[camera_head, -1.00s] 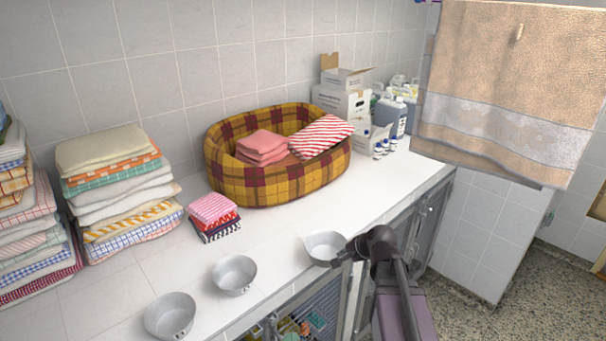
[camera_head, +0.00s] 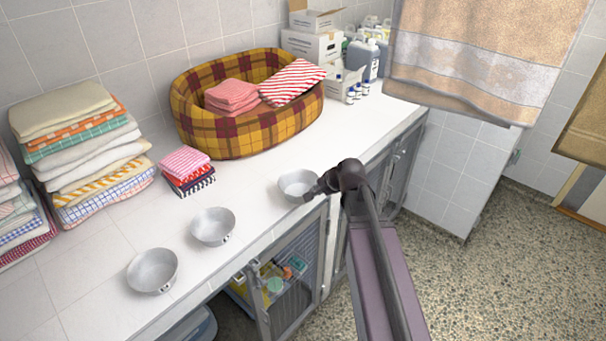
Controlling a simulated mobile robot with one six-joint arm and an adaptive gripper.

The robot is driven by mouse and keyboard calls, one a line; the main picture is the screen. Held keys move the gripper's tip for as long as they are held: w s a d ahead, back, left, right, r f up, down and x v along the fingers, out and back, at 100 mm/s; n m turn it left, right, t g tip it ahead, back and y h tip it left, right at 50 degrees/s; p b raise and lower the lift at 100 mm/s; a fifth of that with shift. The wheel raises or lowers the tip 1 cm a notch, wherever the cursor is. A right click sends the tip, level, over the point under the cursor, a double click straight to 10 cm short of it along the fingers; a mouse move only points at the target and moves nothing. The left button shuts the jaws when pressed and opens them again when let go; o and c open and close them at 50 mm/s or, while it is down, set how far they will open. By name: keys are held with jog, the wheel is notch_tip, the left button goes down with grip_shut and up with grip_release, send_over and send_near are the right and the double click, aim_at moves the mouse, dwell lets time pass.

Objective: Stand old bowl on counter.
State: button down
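Three grey metal bowls stand upright in a row along the front of the white counter (camera_head: 240,190): a left bowl (camera_head: 152,271), a middle bowl (camera_head: 212,226) and a right bowl (camera_head: 296,184). I cannot tell which is the old one. My gripper (camera_head: 315,190) is at the right bowl's front right rim, over the counter's front edge. It is small and dark, its fingers are partly hidden, and I cannot tell whether it grips the rim.
A plaid pet bed (camera_head: 225,135) holding folded towels stands behind the bowls. A small cloth stack (camera_head: 187,171) and a tall towel stack (camera_head: 85,160) are at left. An open mesh cabinet door (camera_head: 290,280) juts out below the counter. A hanging towel (camera_head: 480,55) is at upper right.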

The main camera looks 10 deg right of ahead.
aim_at(304, 170)
jog(key=w, duration=0.7)
jog(key=w+a+f+b, duration=0.1)
jog(key=w, duration=0.3)
jog(key=shift+w, duration=0.15)
jog(key=shift+w+f, duration=0.1)
jog(key=shift+w, duration=0.25)
jog(key=shift+w+f+b, duration=0.3)
jog(key=shift+f+b, duration=0.6)
jog(key=shift+b, duration=0.05)
jog(key=shift+f+b, duration=0.9)
jog(key=shift+f, duration=0.15)
jog(key=c, duration=0.8)
grip_release()
jog(key=shift+r, duration=0.2)
